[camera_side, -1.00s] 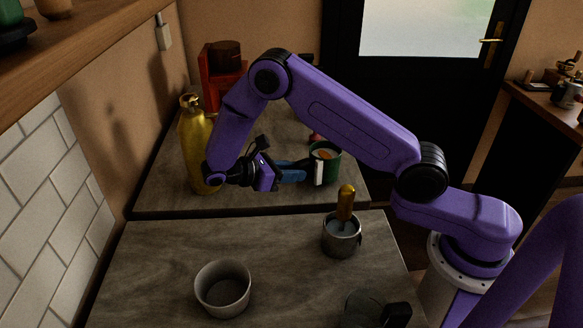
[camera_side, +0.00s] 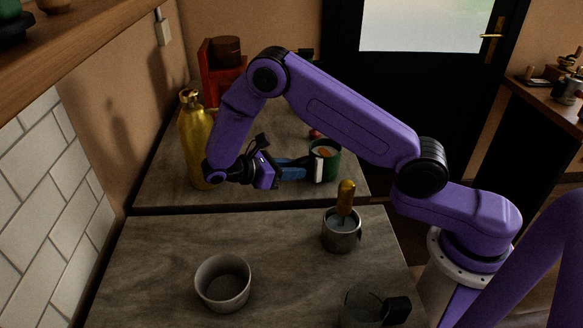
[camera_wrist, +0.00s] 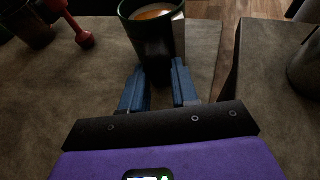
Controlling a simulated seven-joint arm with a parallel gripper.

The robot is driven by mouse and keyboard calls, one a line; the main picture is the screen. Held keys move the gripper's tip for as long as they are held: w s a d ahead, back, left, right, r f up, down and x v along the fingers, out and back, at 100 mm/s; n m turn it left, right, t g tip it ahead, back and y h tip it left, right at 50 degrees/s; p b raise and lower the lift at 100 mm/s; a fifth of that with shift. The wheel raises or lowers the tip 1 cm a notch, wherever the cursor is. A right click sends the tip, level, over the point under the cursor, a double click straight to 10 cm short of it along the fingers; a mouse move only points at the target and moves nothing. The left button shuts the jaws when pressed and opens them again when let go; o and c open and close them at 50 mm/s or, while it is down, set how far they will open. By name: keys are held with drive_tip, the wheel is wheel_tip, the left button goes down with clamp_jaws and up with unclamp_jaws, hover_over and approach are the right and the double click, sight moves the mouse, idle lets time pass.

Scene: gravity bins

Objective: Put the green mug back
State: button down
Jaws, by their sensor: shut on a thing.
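The green mug (camera_side: 331,164) stands on the far counter near its right edge, with an orange-brown drink inside. In the wrist view the mug (camera_wrist: 152,45) is upright and looks dark, with the drink showing at its top. My gripper (camera_side: 318,169) reaches it from the left, level with its side. Whether the mug's base touches the counter is hidden.
A gold bottle (camera_side: 196,140) and a red coffee machine (camera_side: 221,72) stand left on the far counter. A gap separates it from the near counter, which holds a grey bowl (camera_side: 223,284), a metal cup (camera_side: 341,231) with a gold-handled tool, and a glass mug (camera_side: 365,306).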

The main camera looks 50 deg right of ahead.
drive_tip(key=shift+f, duration=0.2)
drive_tip(key=c, duration=0.8)
unclamp_jaws()
drive_tip(key=shift+a, duration=0.1)
drive_tip(key=v, duration=1.1)
drive_tip(key=shift+w+a+r, duration=0.15)
drive_tip(key=shift+w+a, duration=0.05)
drive_tip(key=shift+a, duration=0.15)
